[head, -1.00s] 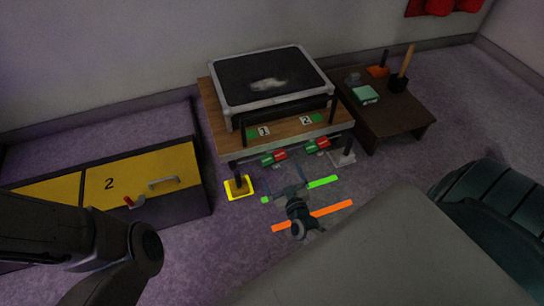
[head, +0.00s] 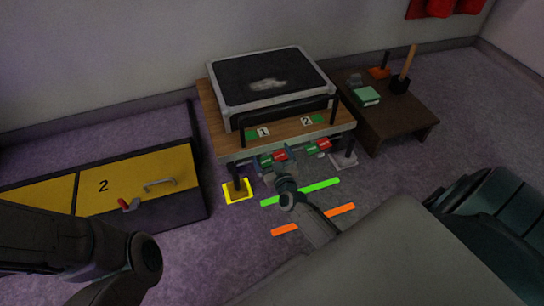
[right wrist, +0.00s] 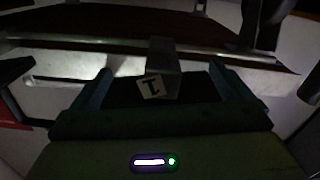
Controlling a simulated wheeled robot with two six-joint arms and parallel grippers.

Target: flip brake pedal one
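Under the front edge of the wooden bench, a red and green piece below label 1 (head: 273,158) appears to be brake pedal one; my right gripper partly covers it. A similar red and green piece (head: 318,146) is below label 2. My right gripper (head: 282,170) is low in front of the bench, just under the first piece. In the right wrist view its fingers (right wrist: 162,88) are spread, with a small grey block bearing a white "1" tag (right wrist: 155,86) between and beyond them. Contact cannot be told. My left arm shows at lower left; its gripper is out of view.
The bench (head: 222,140) carries a black-topped case (head: 270,80). A yellow-outlined square (head: 238,191) surrounds its left foot. A yellow cabinet (head: 140,175) stands left, a dark low table (head: 400,115) right. Green (head: 320,185) and orange (head: 340,211) strips lie on the purple floor.

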